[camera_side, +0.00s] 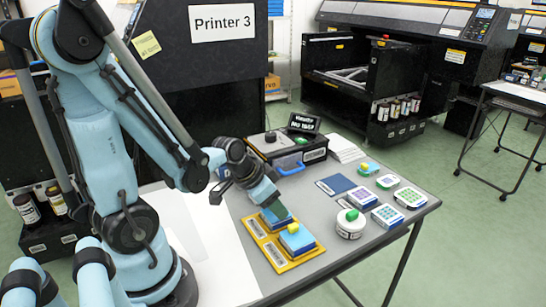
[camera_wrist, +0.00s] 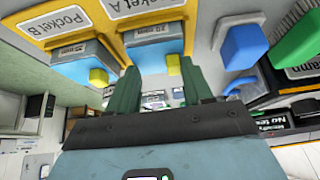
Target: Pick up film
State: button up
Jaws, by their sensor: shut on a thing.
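A yellow tray (camera_side: 281,267) on the table has two pockets, labelled Pocket A and Pocket B in the wrist view. In each is a blue block with a yellow tab. I take the block in Pocket A (camera_wrist: 152,40) to be the film. My gripper (camera_side: 270,204) points down at this block from behind, and its green fingers hide the tab in the side view. The other block (camera_side: 297,239) sits in Pocket B.
White sheet covers the table at left.

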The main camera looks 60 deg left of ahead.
jog(key=shift+r, duration=1.75)
jog(key=s+d+r, duration=0.3)
jog(key=d+r, duration=0.8)
jog(key=r, duration=0.1)
jog(key=shift+s, duration=0.2)
jog(key=shift+d, duration=0.1)
